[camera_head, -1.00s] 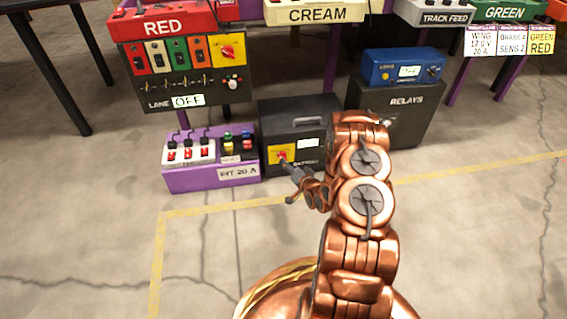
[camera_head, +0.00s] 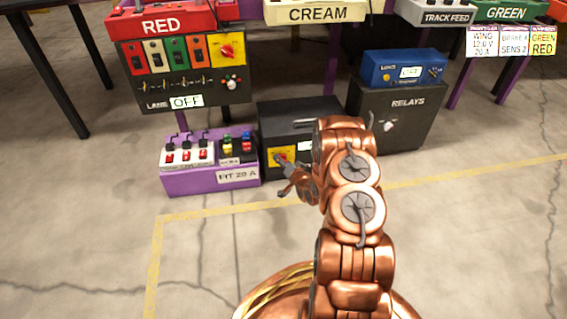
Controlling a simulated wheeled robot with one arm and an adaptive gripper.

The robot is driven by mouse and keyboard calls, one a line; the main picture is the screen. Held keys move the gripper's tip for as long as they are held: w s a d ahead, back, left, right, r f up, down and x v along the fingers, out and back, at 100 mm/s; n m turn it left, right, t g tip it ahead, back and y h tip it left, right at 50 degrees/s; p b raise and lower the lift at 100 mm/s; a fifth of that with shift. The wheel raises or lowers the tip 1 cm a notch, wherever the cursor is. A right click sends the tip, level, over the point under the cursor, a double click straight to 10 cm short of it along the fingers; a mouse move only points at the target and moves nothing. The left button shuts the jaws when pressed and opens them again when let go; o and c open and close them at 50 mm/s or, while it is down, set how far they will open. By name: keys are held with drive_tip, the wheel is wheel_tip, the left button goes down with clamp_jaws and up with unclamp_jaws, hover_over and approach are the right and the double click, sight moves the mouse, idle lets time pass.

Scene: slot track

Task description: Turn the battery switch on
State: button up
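The battery box (camera_head: 290,112) is a black case on the floor, left of the relays box. Its front has a yellow plate with a red rotary switch (camera_head: 279,158).
A purple tray (camera_head: 208,185) labelled "FIT 20 A" with several fuses and switches stands left of the battery box. The relays box (camera_head: 412,125) with a blue unit (camera_head: 403,68) on top stands to the right. The red lane panel (camera_head: 172,60) reads OFF. Floor in front is clear.

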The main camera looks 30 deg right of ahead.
drive_tip(key=c, duration=0.8)
drive_tip(key=shift+r+p, duration=0.1)
drive_tip(key=shift+p, duration=0.45)
drive_tip(key=shift+d+f+m+t+h+p, duration=0.25)
drive_tip(key=shift+m+t, duration=0.8)
drive_tip(key=shift+m, duration=1.75)
drive_tip(key=shift+a+m+t+p, duration=0.2)
drive_tip(key=shift+m+t+p, duration=0.55)
drive_tip(key=shift+m, duration=2.05)
drive_tip(key=shift+d+f+m+t+h+p, duration=0.15)
drive_tip(key=shift+m+t, duration=1.15)
drive_tip(key=shift+m, duration=1.5)
drive_tip(key=shift+a+r+m, duration=0.1)
drive_tip(key=shift+m, duration=0.2)
